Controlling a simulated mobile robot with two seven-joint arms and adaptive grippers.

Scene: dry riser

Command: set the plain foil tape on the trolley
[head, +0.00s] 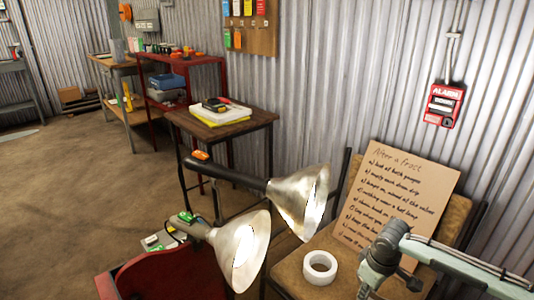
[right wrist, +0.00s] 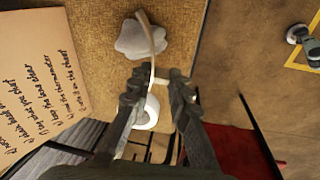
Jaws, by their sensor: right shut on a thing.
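A white ring-shaped roll of tape (head: 320,267) lies flat on the tan seat of a chair (head: 290,277) in the head view. My right gripper (head: 385,270) is to the right of this roll, apart from it. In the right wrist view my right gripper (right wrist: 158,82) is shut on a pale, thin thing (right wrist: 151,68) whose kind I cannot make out. A white round thing (right wrist: 148,113) shows between its fingers. My left gripper is not in view. I cannot tell for sure which piece is the trolley; a red open-topped piece (head: 130,283) stands at the lower left.
A handwritten card (head: 400,195) leans on the chair back. Two metal-shaded lamps (head: 298,203) (head: 240,250) stand left of the chair. A dark wooden table (head: 180,118) holds stacked items, with a red shelf unit (head: 195,61) behind it. Floor is free at the left.

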